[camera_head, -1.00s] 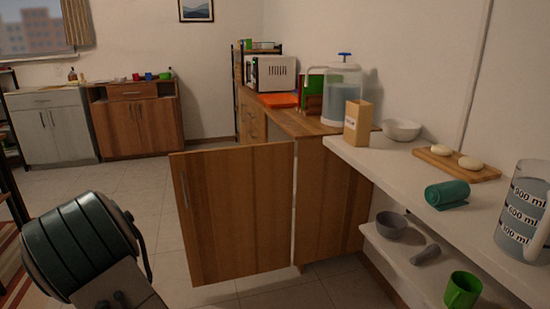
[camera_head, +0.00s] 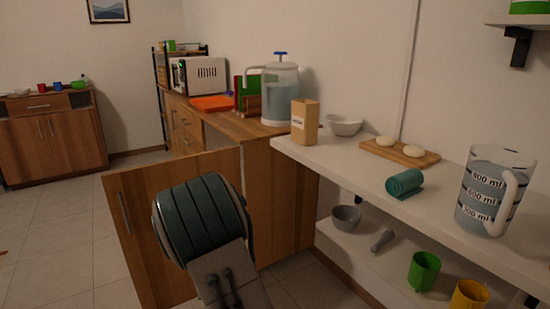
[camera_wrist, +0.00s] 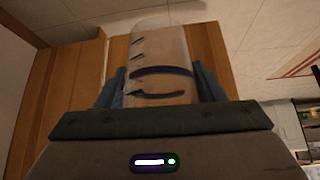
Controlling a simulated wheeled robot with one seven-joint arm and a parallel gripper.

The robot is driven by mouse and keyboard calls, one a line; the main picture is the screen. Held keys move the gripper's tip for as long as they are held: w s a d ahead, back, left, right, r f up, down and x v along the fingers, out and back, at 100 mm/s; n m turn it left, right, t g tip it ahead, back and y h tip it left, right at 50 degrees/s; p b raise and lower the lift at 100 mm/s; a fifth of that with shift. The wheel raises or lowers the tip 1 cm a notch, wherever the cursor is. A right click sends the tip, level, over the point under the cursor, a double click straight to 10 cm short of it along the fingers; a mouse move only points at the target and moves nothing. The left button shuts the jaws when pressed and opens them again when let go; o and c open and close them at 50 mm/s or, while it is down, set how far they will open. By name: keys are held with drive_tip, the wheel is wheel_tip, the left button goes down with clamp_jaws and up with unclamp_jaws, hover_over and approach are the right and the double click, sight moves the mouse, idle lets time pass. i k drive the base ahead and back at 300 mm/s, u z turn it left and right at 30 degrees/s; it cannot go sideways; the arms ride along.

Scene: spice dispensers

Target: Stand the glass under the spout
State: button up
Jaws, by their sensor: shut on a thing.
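The glass (camera_wrist: 160,62) is clear with dark marks on its side. In the wrist view it sits between the two blue-grey fingers of my gripper (camera_wrist: 158,85), which is shut on it. In the head view the glass and gripper do not show; they are hidden behind my arm link. A clear dispenser (camera_head: 281,97) with a blue top stands on the wooden counter. Its pale spout (camera_head: 247,76) bends down on the left side. The glass is not under the spout in the head view.
An open wooden cabinet door (camera_head: 130,225) stands out behind my arm. An orange tray (camera_head: 211,103) lies left of the dispenser.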

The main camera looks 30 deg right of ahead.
sight(248, 128)
drive_tip(key=z, duration=0.05)
drive_tip(key=i, duration=1)
drive_tip(key=u, duration=0.05)
